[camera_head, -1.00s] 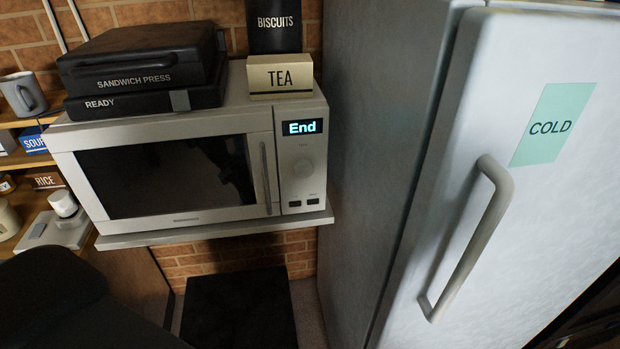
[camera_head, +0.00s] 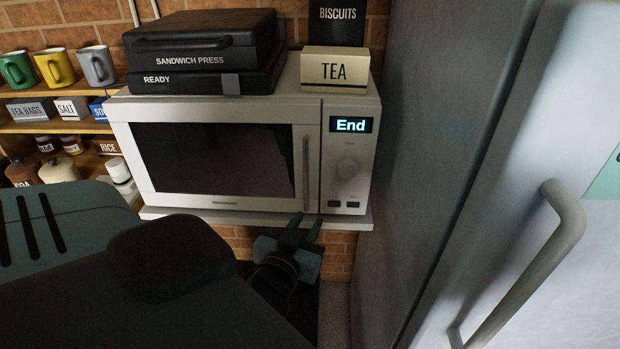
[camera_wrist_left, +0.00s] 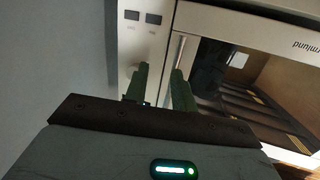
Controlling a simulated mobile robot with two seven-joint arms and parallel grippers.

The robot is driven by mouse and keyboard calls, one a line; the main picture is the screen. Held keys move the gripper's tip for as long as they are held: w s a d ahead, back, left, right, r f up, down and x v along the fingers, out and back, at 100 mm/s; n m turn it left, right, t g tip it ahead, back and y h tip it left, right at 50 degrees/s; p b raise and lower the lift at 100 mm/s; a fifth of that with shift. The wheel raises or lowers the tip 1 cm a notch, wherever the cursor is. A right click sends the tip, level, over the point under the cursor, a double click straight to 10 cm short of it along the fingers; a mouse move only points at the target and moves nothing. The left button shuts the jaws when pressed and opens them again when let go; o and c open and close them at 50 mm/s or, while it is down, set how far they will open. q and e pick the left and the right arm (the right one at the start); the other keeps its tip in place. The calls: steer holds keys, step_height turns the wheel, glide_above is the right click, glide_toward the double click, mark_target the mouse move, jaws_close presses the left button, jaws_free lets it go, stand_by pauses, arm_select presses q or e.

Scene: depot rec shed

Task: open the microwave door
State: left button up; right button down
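The microwave (camera_head: 225,211) is pale grey with a dark window; its door (camera_head: 302,133) is shut and its display reads "End". The upright bar handle (camera_head: 306,165) is on the door's right side, left of the control panel (camera_head: 348,170). My left gripper (camera_head: 308,222) is just below the handle's lower end, with its green fingers pointing up. In the left wrist view my left gripper (camera_wrist_left: 158,82) is open, with a gap between its fingers. There the handle (camera_wrist_left: 179,48) lines up with the right-hand finger, which hides its near end; contact cannot be told. My right gripper is not in view.
A fridge (camera_head: 455,120) with a large handle (camera_head: 530,270) stands close on the right. Shelves with mugs (camera_head: 55,68) are at the left.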

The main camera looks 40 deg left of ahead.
arm_select(q)
steer(key=n+y, duration=0.2)
glide_toward(305, 179)
steer(key=x, duration=0.3)
steer(key=shift+w+a+f, duration=0.1)
steer(key=shift+w+a, duration=0.15)
steer(key=shift+w, duration=0.2)
steer(key=x, duration=0.6)
steer(key=shift+w+a, duration=0.1)
steer(key=shift+w, duration=0.15)
jaws_close()
